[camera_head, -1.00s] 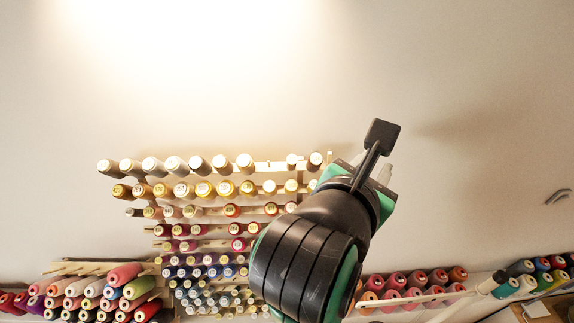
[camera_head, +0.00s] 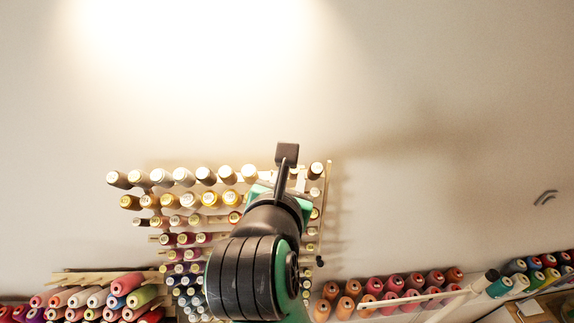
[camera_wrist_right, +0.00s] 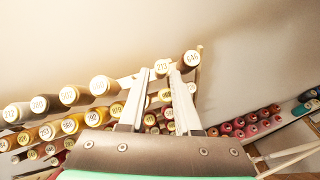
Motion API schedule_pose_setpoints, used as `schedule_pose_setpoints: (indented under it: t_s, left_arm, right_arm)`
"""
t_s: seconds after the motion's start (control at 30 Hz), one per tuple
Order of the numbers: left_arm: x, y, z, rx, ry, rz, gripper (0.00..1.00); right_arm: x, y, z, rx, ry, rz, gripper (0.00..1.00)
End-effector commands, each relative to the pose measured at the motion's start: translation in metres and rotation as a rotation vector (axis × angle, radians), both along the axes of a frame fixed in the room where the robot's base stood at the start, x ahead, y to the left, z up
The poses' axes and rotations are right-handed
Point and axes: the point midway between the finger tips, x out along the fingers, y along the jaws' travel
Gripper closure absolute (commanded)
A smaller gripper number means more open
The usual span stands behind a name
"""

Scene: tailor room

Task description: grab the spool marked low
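A wall rack (camera_head: 327,195) holds rows of thread spools with round end labels. No label that I can read says "low"; many are too small or blurred. In the right wrist view, my right gripper (camera_wrist_right: 160,75) is open, its two pale fingers apart and pointing at the top right of the rack. A spool labelled about 213 (camera_wrist_right: 162,68) shows in the gap at the fingertips; I cannot tell how far beyond them it is. A brown spool (camera_wrist_right: 190,59) is just right of the right fingertip. In the head view my right wrist hides part of the rack. My left gripper is not in view.
Cones lie on a lower rack at left (camera_head: 118,303), and pink and orange cones (camera_head: 394,283) stand at lower right. A pale bar (camera_head: 413,300) crosses in front of them.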

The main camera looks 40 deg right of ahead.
Motion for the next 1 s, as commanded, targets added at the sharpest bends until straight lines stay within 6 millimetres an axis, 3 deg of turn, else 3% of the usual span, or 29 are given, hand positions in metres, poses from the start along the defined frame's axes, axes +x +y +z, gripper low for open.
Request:
schedule_pose_setpoints:
  t_s: [0.3, 0.57, 0.77, 1.0]
  left_arm:
    - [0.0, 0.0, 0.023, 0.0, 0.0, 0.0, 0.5]
    - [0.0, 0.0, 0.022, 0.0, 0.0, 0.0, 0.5]
    - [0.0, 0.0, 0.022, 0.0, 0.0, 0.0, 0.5]
    - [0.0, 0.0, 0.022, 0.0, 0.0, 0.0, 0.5]
  right_arm:
    - [0.023, -0.034, -0.019, -0.001, 0.004, -0.004, 0.68]
    - [0.027, -0.038, -0.023, 0.0, 0.0, -0.001, 0.68]
    - [0.027, -0.038, -0.023, 0.0, 0.0, -0.001, 1.0]
    - [0.026, -0.038, -0.023, -0.001, 0.0, -0.001, 1.0]
